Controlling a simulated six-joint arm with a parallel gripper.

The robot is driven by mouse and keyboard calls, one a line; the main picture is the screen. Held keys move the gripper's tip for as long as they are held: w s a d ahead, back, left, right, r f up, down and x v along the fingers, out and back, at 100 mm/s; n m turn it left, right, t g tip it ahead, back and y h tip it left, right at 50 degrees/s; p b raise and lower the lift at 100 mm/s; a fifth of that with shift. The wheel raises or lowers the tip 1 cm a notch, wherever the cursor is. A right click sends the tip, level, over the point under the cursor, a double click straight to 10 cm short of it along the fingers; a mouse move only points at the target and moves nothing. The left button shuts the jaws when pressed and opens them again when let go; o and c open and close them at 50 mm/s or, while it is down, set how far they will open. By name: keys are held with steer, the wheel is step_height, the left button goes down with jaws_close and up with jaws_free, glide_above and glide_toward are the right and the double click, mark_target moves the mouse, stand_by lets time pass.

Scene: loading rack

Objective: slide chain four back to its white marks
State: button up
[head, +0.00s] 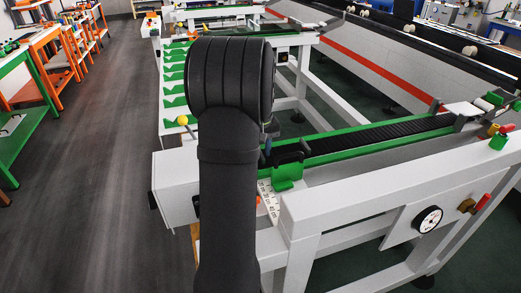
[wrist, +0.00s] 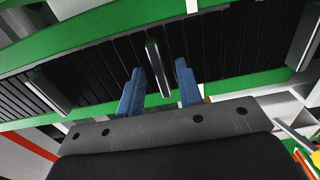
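A black slatted chain (head: 375,137) runs between green rails in the head view. It also spans the wrist view (wrist: 95,75). I cannot tell by number whether it is chain four. My gripper (wrist: 160,85) is open, with its two blue fingers apart over the chain. A grey upright bar (wrist: 158,68) on the chain stands between the fingers, with gaps on both sides. In the head view my arm hides most of the gripper; a bit of blue finger (head: 267,147) shows. A small white patch (wrist: 192,5) lies on the far green rail; I cannot tell whether it is a mark.
More grey bars stand on the chain at left (wrist: 47,92) and right (wrist: 304,38). A green bracket (head: 287,176) and white scale strip (head: 268,200) are near the chain's end. A white frame (head: 400,185) with a gauge (head: 428,220) stands in front. The left floor is clear.

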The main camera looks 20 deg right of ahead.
jaws_close()
steer(key=a, duration=0.4)
steer(key=shift+a, duration=0.35)
jaws_free()
